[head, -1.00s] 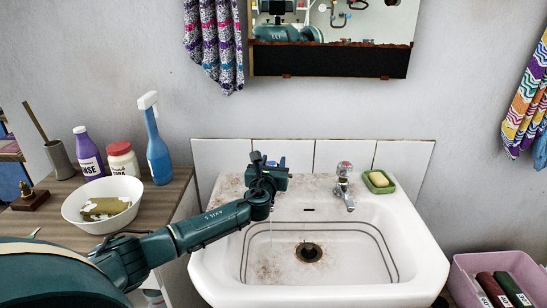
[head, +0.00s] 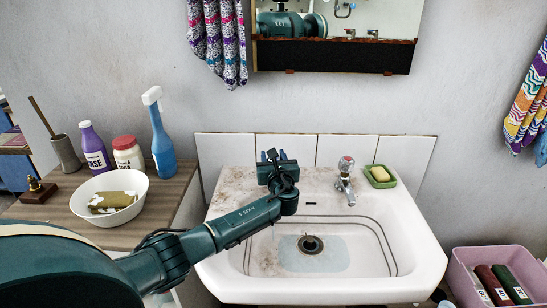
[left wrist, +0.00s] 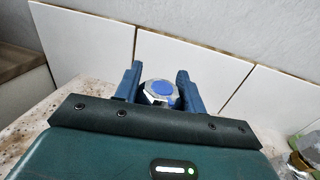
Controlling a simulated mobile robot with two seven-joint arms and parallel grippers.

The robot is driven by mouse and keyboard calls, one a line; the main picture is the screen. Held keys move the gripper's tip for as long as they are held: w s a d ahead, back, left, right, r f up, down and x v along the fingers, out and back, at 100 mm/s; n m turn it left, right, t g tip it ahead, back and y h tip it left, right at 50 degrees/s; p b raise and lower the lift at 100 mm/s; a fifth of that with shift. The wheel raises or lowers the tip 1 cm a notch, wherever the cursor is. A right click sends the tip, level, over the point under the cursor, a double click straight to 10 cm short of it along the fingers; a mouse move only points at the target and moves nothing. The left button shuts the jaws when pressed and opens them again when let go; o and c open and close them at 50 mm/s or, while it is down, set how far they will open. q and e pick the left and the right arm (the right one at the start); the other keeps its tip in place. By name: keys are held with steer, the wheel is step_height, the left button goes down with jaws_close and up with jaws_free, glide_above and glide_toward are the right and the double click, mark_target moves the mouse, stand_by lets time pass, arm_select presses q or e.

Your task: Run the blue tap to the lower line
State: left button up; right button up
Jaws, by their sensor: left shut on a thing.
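My left gripper (head: 272,157) is shut on the blue tap (left wrist: 160,88) at the back left of the basin. In the left wrist view its fingers stand on both sides of the tap's blue-capped knob; in the head view the gripper hides most of the tap. The white washbasin (head: 425,255) has two dark lines running round its inner wall. A pale blue pool of water (head: 325,262) lies on the basin floor around the dark drain (head: 310,244), below both lines. A thin stream seems to fall beside my arm. My right gripper is not in view.
A red-capped tap (head: 345,180) and a green soap dish (head: 380,177) stand at the basin's back right. On the left counter are a white bowl (head: 88,212), a spray bottle (head: 162,145) and other bottles. A pink crate (head: 465,280) stands at lower right.

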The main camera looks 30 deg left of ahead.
arm_select(q)
steer(key=o, duration=1)
steer(key=shift+s, duration=0.1)
steer(key=p+v, duration=0.1)
steer(key=v, duration=1.2)
steer(key=shift+d, duration=0.1)
